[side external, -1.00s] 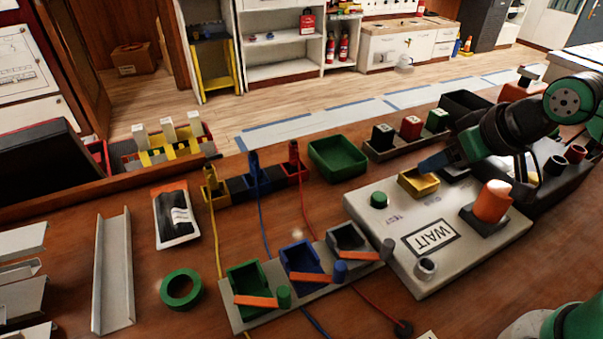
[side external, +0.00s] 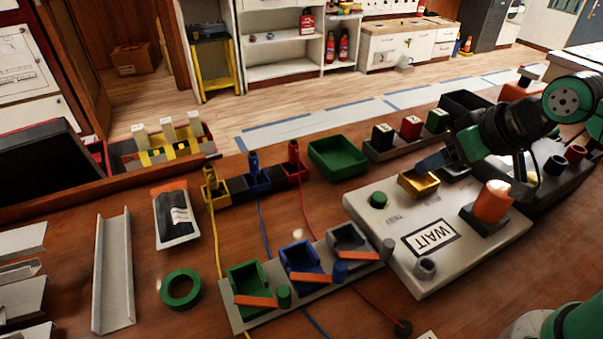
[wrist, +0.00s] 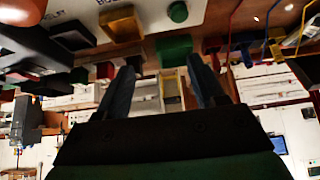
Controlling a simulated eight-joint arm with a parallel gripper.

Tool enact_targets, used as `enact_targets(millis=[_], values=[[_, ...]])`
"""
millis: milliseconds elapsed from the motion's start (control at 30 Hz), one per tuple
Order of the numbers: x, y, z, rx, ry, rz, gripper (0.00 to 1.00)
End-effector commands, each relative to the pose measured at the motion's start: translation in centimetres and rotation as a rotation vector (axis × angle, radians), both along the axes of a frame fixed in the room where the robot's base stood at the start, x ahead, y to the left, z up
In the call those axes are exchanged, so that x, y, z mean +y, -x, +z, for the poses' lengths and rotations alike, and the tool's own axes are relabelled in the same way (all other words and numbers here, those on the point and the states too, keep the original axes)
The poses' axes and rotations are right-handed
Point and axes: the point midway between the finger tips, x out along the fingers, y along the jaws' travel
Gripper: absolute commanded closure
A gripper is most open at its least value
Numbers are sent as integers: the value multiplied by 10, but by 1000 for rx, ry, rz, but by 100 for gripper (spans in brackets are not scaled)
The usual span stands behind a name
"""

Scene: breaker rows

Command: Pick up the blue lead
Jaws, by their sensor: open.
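The blue lead (side external: 257,174) has its blue plug upright in a dark holder at the back middle of the bench, between the yellow lead (side external: 214,184) and the red lead (side external: 294,162). Its blue cable runs forward towards the blue box (side external: 301,261). My gripper (side external: 432,161) is far to the right of the blue lead, just above the gold box on the WAIT panel. In the wrist view, which looks upside down, my gripper (wrist: 160,72) is open with nothing between its fingers. The blue lead (wrist: 243,48) shows there to the right of the fingers.
A green tray (side external: 338,158) stands between the leads and the WAIT panel (side external: 400,255). Several coloured blocks (side external: 411,128) stand in a row behind the panel. An orange lamp (side external: 493,202) rises from its right side. Cables cross the bench to a strip of boxes in front.

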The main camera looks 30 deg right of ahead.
Motion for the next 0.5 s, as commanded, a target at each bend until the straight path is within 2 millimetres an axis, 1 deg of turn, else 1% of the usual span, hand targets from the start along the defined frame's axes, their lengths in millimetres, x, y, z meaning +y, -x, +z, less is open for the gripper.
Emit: enact_targets(millis=[67,167,333,500], values=[[5,-6,2,-7,-8,24,38],[17,-24,8,-27,-30,95,38],[52,-72,14,-101,-84,276,38],[91,-120,7,-199,-134,447,38]])
